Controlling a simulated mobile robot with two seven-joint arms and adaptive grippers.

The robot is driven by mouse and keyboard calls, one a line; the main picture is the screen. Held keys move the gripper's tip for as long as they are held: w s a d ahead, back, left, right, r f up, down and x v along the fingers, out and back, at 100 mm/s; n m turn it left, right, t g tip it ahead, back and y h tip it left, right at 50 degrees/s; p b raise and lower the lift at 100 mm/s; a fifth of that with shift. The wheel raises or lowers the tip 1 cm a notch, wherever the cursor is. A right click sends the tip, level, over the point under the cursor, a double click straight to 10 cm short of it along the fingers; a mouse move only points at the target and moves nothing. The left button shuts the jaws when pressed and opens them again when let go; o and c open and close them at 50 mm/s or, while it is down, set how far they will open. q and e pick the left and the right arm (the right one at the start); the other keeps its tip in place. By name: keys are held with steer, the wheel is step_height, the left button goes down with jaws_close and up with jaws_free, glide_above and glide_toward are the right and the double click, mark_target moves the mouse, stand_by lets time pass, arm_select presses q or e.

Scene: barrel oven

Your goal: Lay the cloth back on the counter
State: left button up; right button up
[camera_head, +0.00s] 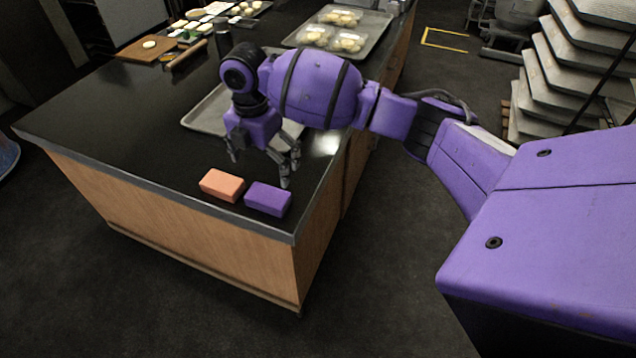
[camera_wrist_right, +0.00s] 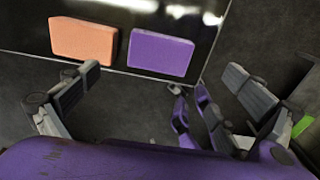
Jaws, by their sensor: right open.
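Two thick rectangular pieces lie flat near the front corner of the dark counter (camera_head: 110,125). One is orange (camera_head: 221,185) and the other, to its right, is purple (camera_head: 268,199); they look like folded cloths or sponges, and I cannot tell which. In the right wrist view the orange piece (camera_wrist_right: 82,39) and the purple piece (camera_wrist_right: 160,54) lie side by side with a small gap. My right gripper (camera_head: 263,170) is open and empty, above the counter just behind the two pieces. My left gripper is not in view.
A metal tray (camera_head: 196,118) lies partly hidden behind my right arm. Farther back are another tray (camera_head: 374,34) with clear boxes of dough, a dark cylinder (camera_head: 223,41) and a wooden board (camera_head: 143,52). The counter's left front is clear. Stacked grey slabs (camera_head: 560,80) stand at right.

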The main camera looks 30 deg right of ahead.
steer(key=s+a+f+m+t+y, duration=0.25)
steer(key=s+a+f+m, duration=0.35)
steer(key=f, duration=0.3)
steer(key=s+a+f+m+t+y, duration=0.25)
steer(key=s+a+f+m, duration=0.3)
steer(key=s+f, duration=0.3)
steer(key=s+d+f+m+t+h, duration=0.1)
steer(key=s+d+f+m, duration=0.2)
steer(key=s, duration=0.4)
steer(key=s+d+f+m+t+h, duration=0.1)
steer(key=s+d+f+m+h, duration=0.1)
steer(key=s+d+m, duration=0.4)
steer(key=s+d+f+m+t+h, duration=0.1)
steer(key=s+d+f+m, duration=0.3)
steer(key=s, duration=0.4)
steer(key=shift+s+d+f+m+h, duration=0.25)
steer(key=shift+d+m+h, duration=0.15)
steer(key=shift+d, duration=0.35)
